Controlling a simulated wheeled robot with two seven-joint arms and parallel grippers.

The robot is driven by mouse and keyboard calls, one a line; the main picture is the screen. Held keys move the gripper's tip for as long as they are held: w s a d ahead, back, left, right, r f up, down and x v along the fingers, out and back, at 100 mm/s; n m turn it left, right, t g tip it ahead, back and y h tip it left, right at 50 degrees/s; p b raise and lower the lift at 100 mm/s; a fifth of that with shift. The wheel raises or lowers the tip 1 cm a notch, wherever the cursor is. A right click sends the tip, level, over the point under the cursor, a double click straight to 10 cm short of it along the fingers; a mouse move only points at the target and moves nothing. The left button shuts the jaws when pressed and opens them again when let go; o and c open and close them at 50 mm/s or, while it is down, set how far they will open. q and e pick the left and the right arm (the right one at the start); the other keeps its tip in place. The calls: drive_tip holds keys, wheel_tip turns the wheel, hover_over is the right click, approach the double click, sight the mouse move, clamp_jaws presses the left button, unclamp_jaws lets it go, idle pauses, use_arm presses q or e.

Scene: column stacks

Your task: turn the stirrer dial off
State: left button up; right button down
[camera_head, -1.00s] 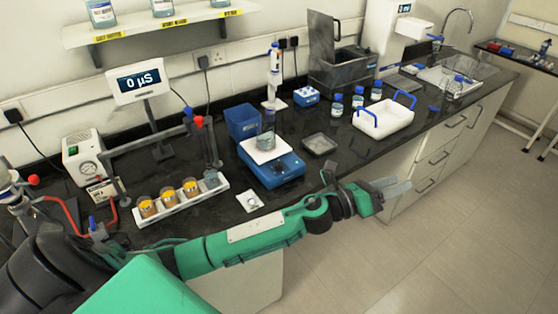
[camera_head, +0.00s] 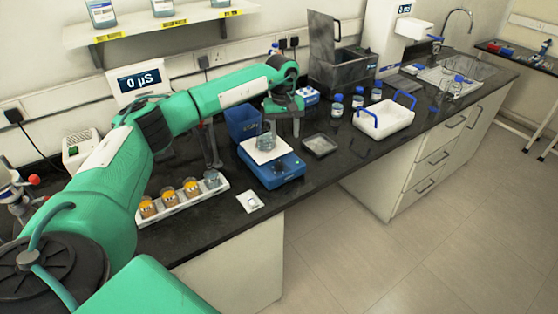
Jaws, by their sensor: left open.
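The stirrer (camera_head: 284,178) is a blue box with a white top plate on the dark bench. A glass beaker (camera_head: 267,142) with clear liquid stands on its plate. My left arm reaches across from the left, and my left gripper (camera_head: 284,128) points down just behind and above the stirrer, next to the beaker. It is open, with one finger close to the beaker; I cannot tell whether they touch. My right gripper is out of view.
A blue bin (camera_head: 241,123) stands left of the beaker. A grey tray (camera_head: 319,146) lies right of the stirrer. A rack of orange-topped jars (camera_head: 169,196) is at the left, and a white tray with blue handles (camera_head: 384,117) at the right.

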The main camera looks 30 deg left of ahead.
sight(279, 162)
use_arm(q)
drive_tip(key=shift+y, duration=0.3)
drive_tip(key=f+p, duration=0.1)
drive_tip(key=f, duration=0.3)
drive_tip(key=a+f+p, duration=0.1)
drive_tip(key=f+p, duration=0.1)
drive_tip(key=f, duration=0.2)
drive_tip(key=f+p, duration=0.2)
drive_tip(key=f, duration=0.2)
drive_tip(key=shift+s+a, duration=0.15)
drive_tip(key=shift+a, duration=0.25)
drive_tip(key=shift+f, duration=0.45)
drive_tip(key=shift+c, duration=0.2)
drive_tip(key=c, duration=0.9)
